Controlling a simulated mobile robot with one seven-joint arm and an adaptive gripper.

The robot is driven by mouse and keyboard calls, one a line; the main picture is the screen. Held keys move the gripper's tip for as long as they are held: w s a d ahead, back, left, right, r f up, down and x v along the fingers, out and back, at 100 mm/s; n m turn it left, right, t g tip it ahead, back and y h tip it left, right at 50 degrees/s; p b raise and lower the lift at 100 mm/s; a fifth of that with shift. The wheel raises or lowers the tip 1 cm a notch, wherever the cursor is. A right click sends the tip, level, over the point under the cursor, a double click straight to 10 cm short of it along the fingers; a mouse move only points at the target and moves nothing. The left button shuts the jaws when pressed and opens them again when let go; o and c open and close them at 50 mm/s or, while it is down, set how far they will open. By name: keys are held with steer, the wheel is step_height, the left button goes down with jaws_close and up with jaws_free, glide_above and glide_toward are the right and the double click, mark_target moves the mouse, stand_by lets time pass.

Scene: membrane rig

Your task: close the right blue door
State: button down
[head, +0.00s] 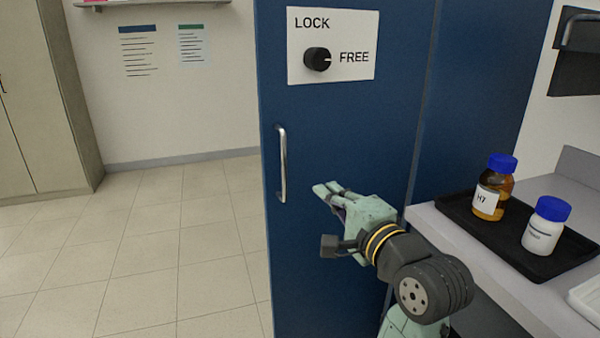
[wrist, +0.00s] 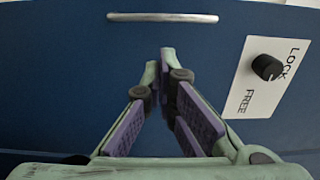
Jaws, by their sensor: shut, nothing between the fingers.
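The blue door (head: 345,130) stands upright in the middle of the head view and fills most of the wrist view (wrist: 60,80). Its silver bar handle (head: 281,163) is near its left edge; it also shows at the top of the wrist view (wrist: 162,17). A white LOCK/FREE plate with a black knob (head: 317,59) is above the handle. My gripper (head: 326,190) is in front of the door, right of the handle and apart from it. Its fingers (wrist: 160,62) are together and empty. I cannot tell whether the tips touch the door or how far it stands open.
Another blue panel (head: 470,100) lies right of a vertical seam. A pale counter (head: 500,285) at right carries a black tray (head: 552,262) with an amber bottle (head: 492,190) and a white bottle (head: 545,226), close to my arm. The tiled floor (head: 140,250) at left is clear.

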mark_target(293, 161)
steer(key=p+x, duration=0.2)
steer(key=x, duration=1.1)
steer(key=shift+w+a+f+p, duration=0.1)
steer(key=shift+w+f+p, duration=0.1)
steer(key=shift+w+p, duration=0.2)
